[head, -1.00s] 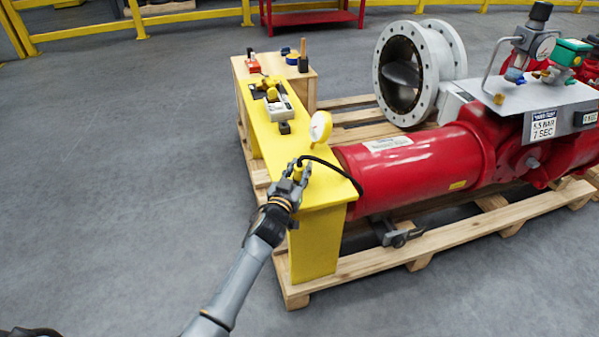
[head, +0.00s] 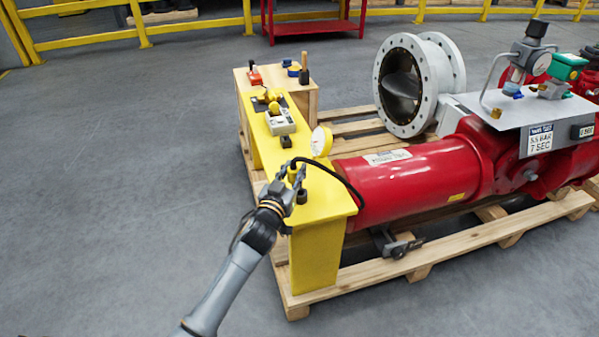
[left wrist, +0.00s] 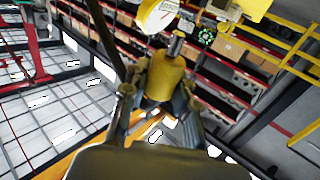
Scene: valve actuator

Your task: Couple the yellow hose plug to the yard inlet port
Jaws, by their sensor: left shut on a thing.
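The yellow hose plug (head: 296,173) is held in my left gripper (head: 290,183), over the front part of the yellow bench (head: 325,203). In the left wrist view the plug (left wrist: 168,78) sits between the two fingers, which are shut on it. A black hose (head: 345,178) curves from the plug to the right, towards the red cylinder. A short dark fitting (head: 302,196) stands on the bench just beside the gripper; I cannot tell whether it is the yard inlet port. The plug appears apart from it. My right gripper is not in view.
A small dark block (head: 286,141) and a pale box (head: 280,122) lie farther back on the bench. The large red cylinder (head: 420,185) is to the right. Open floor (head: 130,190) lies left.

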